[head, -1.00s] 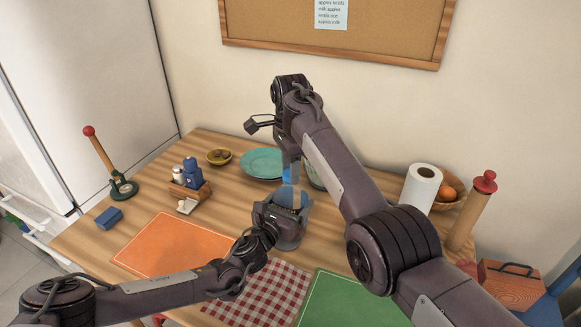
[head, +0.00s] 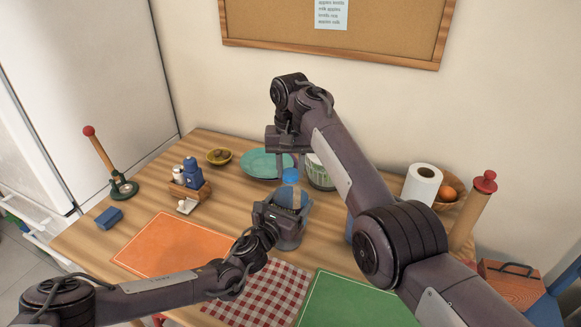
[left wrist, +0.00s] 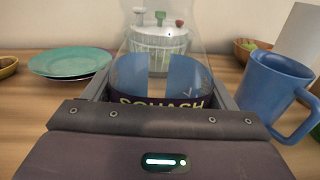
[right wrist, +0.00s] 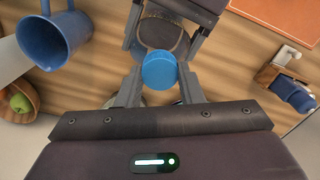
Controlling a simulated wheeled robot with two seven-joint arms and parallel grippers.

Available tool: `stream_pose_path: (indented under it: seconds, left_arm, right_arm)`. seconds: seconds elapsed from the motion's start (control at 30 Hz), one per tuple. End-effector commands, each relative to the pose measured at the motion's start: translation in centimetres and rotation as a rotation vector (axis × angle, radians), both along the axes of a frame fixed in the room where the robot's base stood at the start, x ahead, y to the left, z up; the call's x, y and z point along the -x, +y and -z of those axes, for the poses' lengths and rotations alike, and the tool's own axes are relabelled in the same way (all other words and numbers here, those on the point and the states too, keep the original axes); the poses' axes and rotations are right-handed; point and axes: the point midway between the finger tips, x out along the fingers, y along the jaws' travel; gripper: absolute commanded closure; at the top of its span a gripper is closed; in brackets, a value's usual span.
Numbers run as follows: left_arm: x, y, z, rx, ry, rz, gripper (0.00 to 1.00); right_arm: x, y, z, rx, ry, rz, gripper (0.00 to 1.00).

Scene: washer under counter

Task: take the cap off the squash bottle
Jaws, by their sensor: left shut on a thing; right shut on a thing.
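The squash bottle (head: 291,209) stands upright on the table, with a clear body and a dark label reading SQUASH in the left wrist view (left wrist: 162,101). My left gripper (head: 281,214) is shut around the bottle's body from the front. The blue cap (head: 291,176) is at the bottle's top. My right gripper (right wrist: 158,78) comes from above and is shut on the cap, one finger on each side. I cannot tell whether the cap is still joined to the neck.
A blue mug (left wrist: 272,90) stands close right of the bottle. A white slotted container (head: 319,174) and a teal plate (head: 266,163) are behind it. A wooden caddy (head: 188,190) is to the left. Orange (head: 170,245) and green (head: 350,300) mats lie in front.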

Motion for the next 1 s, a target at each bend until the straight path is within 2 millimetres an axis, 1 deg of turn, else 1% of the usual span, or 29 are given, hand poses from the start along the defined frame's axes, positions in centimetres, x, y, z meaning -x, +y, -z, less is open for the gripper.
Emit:
stream_pose_path:
  seconds: [0.07,0.1,0.23,0.47,0.57,0.67,0.87,0.9,0.93,1.0]
  left_arm:
    - [0.0,0.0,0.0,-0.001,0.000,0.001,0.85]
    - [0.0,0.0,0.0,-0.001,0.000,0.001,0.85]
    - [0.0,0.0,0.0,-0.001,0.000,0.001,0.85]
    - [0.0,0.0,0.0,0.000,0.001,0.001,0.85]
    - [0.0,0.0,0.0,0.000,0.001,0.001,0.85]
    - [0.0,0.0,0.0,0.000,0.001,0.001,0.85]
    - [0.0,0.0,0.1,0.000,0.001,0.000,0.85]
    - [0.0,0.0,0.1,0.000,0.001,0.000,0.85]
    - [0.0,0.0,0.1,0.000,0.001,0.000,0.85]
    - [0.0,0.0,0.1,0.000,0.001,0.000,0.85]
  right_arm:
    - [0.0,0.0,0.0,-0.001,-0.001,0.001,0.94]
    - [0.0,0.0,0.0,-0.001,-0.001,0.002,0.61]
    - [0.0,0.0,0.0,0.000,-0.001,0.003,0.44]
    - [0.0,0.0,0.0,0.000,0.000,0.004,0.44]
    - [0.0,0.0,-0.3,0.000,-0.001,0.004,0.44]
    - [0.0,0.0,-1.1,0.000,-0.001,0.004,0.44]
    - [0.0,0.0,-3.9,0.000,-0.002,0.004,0.44]
    - [0.0,0.0,-4.2,0.000,-0.001,0.004,0.44]
    - [0.0,0.0,-4.4,0.000,-0.001,0.005,0.47]
    - [0.0,0.0,-4.7,0.000,0.000,0.022,0.48]
